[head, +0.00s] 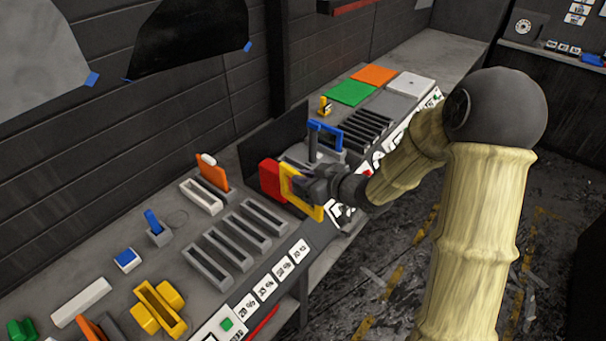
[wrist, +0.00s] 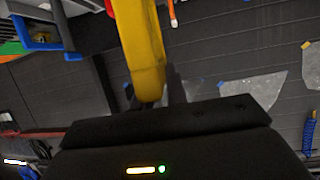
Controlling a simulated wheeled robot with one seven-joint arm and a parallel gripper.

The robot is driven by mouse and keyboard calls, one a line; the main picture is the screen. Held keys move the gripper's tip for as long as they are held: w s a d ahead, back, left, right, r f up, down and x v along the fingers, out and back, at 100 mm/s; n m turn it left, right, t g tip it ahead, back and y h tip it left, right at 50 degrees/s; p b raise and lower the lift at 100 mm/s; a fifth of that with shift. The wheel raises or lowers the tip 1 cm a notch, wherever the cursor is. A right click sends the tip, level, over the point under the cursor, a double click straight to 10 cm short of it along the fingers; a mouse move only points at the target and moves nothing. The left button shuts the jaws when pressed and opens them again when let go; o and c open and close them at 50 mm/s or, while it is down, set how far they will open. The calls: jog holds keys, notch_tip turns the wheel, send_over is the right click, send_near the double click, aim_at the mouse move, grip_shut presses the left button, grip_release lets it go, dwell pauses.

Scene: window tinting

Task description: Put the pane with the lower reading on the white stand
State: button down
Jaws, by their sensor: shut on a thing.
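My gripper (head: 312,183) is shut on a yellow-framed pane (head: 312,211), holding it above the bench. In the wrist view the yellow frame (wrist: 140,45) fills the upper middle. A red block (head: 270,174) shows right beside the yellow frame; I cannot tell whether they touch. A blue-framed pane (head: 327,128) stands upright just behind my gripper, at a grey device; it also shows in the wrist view (wrist: 38,44). A white slotted holder (head: 201,198) sits on the bench left of my gripper, and a flat white square (head: 410,85) lies at the far end. No reading is legible.
Grey slotted racks (head: 240,240) stand in front of the white holder, with another dark rack (head: 365,130) beyond the gripper. An orange piece (head: 213,174) stands behind the holder. Green (head: 351,93) and orange (head: 374,75) squares lie far back. Yellow blocks (head: 158,308) are near.

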jog(key=s+d+f+m+t+h+b, duration=0.1)
jog(key=d+f+m+h, duration=0.3)
jog(key=f, duration=0.9)
jog(key=s+d+f+m+t+h+b, duration=0.1)
jog(key=d+f+m+t+h+b, duration=0.2)
jog(key=d+f, duration=0.8)
notch_tip(320, 180, down, 3)
jog(key=m+h, duration=0.2)
jog(key=shift+h, duration=0.4)
jog(key=shift+r, duration=0.1)
jog(key=shift+d, duration=0.1)
